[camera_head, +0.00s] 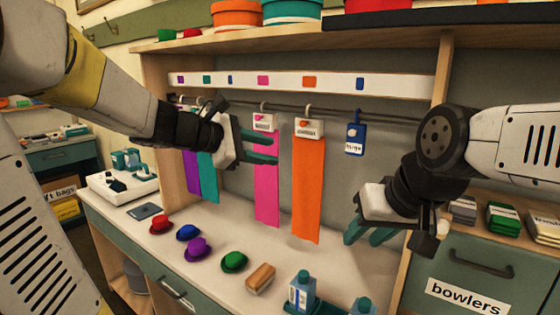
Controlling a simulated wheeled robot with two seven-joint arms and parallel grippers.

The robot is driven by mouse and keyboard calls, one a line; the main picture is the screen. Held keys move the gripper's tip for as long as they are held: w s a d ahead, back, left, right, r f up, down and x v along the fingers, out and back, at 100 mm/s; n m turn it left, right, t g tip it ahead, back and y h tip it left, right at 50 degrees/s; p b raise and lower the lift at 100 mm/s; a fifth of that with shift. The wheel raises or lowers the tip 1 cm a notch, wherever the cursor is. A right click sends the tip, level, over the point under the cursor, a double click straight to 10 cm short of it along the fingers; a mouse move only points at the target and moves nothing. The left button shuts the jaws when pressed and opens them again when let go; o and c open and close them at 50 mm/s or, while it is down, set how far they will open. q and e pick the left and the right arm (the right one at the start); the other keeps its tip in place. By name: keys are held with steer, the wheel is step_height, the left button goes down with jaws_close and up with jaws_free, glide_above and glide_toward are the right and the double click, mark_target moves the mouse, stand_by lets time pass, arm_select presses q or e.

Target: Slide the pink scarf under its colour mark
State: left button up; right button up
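The pink scarf (267,192) hangs from a white clip hanger (263,122) on the rail. Its hook sits almost directly below the pink mark (263,80) on the white strip. My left gripper (276,148) is at the upper part of the scarf, just below the hanger. Its two green fingers are apart, one above the other, and overlap the scarf in the picture; I cannot tell whether they touch it. My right gripper (367,241) is open and empty, low on the right, in front of the grey back panel.
Purple (192,172) and teal (208,178) scarves hang left, partly behind my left arm. An orange scarf (307,190) hangs close right, then a blue tag (354,138). Small hats, a brush (261,278) and bottles (302,290) stand on the counter below.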

arm_select(q)
steer(key=s+a+f+m+g+y, duration=0.2)
steer(key=s+f+m+g+y, duration=0.3)
steer(key=s+m, duration=0.65)
steer(key=s+a+f+m+t+y, duration=0.2)
steer(key=s+a+f+m+y, duration=0.1)
steer(key=s+a+m, duration=0.3)
steer(key=shift+s+a+f+t+y, duration=0.35)
steer(key=shift+s+a+f, duration=0.2)
steer(key=shift+a+f, duration=0.3)
